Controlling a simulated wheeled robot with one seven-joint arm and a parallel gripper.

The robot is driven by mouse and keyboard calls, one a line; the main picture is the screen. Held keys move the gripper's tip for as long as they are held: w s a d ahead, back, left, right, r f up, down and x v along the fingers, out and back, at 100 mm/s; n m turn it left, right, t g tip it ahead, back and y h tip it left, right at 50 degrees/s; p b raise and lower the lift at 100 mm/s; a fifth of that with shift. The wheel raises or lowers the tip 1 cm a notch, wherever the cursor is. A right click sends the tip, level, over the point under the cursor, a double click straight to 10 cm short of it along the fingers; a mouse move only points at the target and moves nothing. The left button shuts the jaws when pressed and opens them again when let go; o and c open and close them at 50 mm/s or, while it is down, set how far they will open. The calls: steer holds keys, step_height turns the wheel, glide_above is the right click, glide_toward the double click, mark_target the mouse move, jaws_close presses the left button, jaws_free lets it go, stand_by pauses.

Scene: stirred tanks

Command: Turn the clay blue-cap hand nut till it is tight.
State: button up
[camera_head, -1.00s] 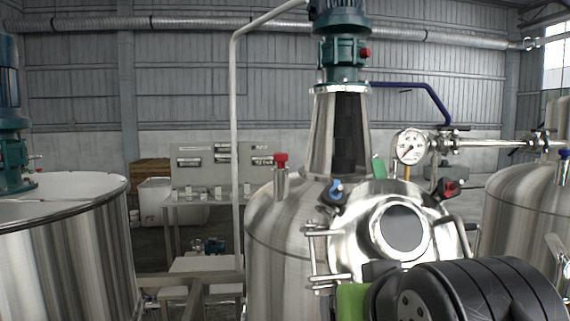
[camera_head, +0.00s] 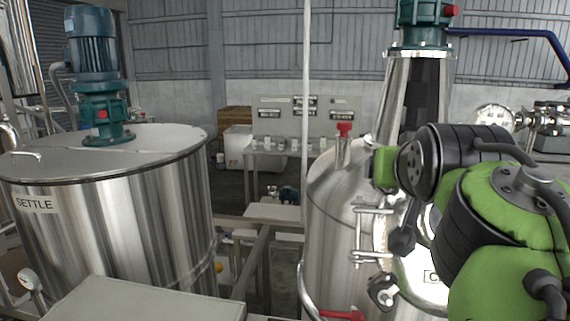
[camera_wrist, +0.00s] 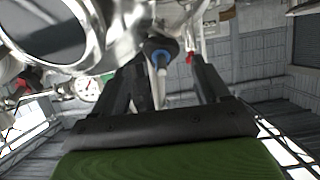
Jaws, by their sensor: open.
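The blue-cap hand nut (camera_wrist: 158,57) shows in the wrist view as a blue cap in a dark knob, with a pale shank below it. It sits beyond and between the fingers of my gripper (camera_wrist: 165,68), close to the left finger. My gripper is open, with a finger on either side of the line to the nut. I cannot tell whether either finger touches it. The round manway cover (camera_wrist: 85,20) with its dark glass is at upper left. In the head view my arm covers most of the cover, and the blue cap is hidden.
A dark and silver knob (camera_head: 383,290) stands at the cover's lower left. A red-topped fitting (camera_head: 344,140) rises from the tank (camera_head: 335,235).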

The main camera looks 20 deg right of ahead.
steer(key=x, duration=0.4)
steer(key=shift+w+d+f, duration=0.1)
steer(key=shift+w, duration=0.25)
steer(key=c, duration=1)
